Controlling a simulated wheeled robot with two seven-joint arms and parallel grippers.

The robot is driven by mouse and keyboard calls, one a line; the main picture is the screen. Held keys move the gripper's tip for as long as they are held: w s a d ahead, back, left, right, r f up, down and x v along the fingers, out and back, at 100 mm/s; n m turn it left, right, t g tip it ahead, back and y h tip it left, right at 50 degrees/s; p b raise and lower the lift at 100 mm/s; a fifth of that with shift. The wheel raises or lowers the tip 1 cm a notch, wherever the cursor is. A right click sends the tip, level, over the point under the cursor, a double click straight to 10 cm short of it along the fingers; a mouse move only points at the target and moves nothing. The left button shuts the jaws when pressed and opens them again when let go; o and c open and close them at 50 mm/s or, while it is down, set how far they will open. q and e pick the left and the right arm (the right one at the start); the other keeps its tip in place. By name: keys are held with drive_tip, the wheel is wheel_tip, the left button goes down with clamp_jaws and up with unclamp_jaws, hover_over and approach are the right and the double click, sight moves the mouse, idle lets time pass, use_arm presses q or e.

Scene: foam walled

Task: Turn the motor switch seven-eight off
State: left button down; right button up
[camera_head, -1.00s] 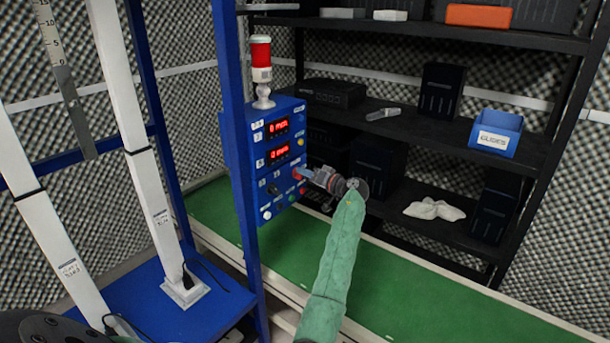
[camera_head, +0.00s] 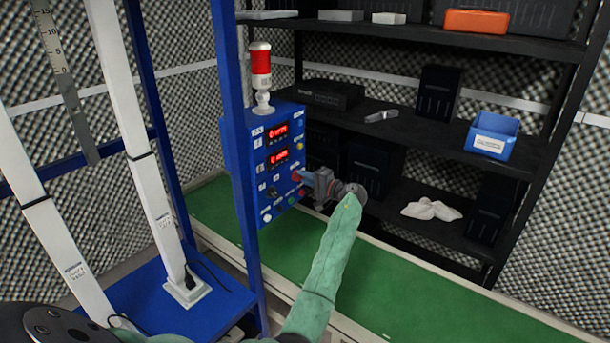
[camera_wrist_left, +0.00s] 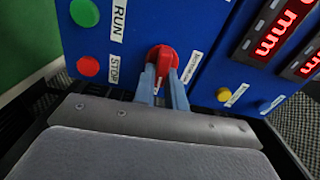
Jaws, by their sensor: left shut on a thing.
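The motor switch (camera_wrist_left: 162,57) is a red rotary knob on the blue control panel (camera_head: 255,205). In the left wrist view, the two blue fingertips of my left gripper (camera_wrist_left: 163,82) are closed around its lower part. A white label stands beside the knob, too small to read. In the head view my left gripper (camera_head: 298,175) reaches the panel from the right and its fingers hide most of the knob. My right gripper is not in view.
A green RUN button (camera_wrist_left: 84,12) and red STOP button (camera_wrist_left: 88,66) sit left of the knob. A yellow button (camera_wrist_left: 224,94) and red displays (camera_wrist_left: 274,38) are to the right. A red beacon (camera_head: 261,62) tops the panel. Black shelves (camera_head: 420,130) stand behind.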

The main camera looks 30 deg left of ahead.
use_arm(q)
drive_tip(key=shift+m, duration=0.4)
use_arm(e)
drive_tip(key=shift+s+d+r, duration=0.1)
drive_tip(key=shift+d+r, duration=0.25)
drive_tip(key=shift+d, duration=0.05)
use_arm(q)
drive_tip(key=c, duration=1.4)
unclamp_jaws()
drive_tip(key=shift+w, duration=0.15)
drive_tip(key=shift+c, duration=0.2)
drive_tip(key=shift+d+f, duration=0.1)
drive_tip(key=shift+d, duration=0.05)
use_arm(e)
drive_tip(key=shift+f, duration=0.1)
